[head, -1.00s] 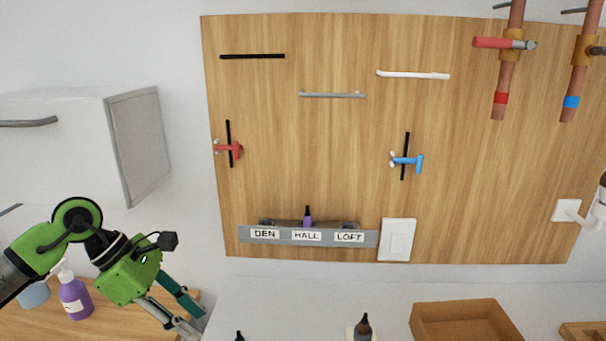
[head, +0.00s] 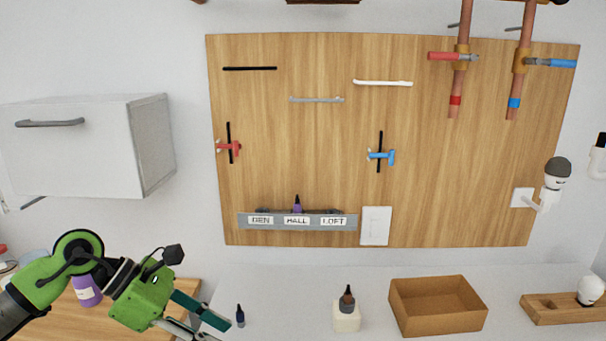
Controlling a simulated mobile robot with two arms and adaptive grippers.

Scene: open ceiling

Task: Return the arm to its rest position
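My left arm, green and black, comes in from the lower left. The lower finger is partly cut off by the bottom edge of the picture. My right gripper is not in view.
A wooden wall panel (head: 310,180) carries hooks, valves and a labelled rack (head: 300,226). A white cabinet (head: 75,150) hangs left. A purple bottle (head: 88,291) stands behind my arm. A dark-capped bottle (head: 346,318), open brown box (head: 438,321) and wooden block (head: 565,314) occupy the worktop.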

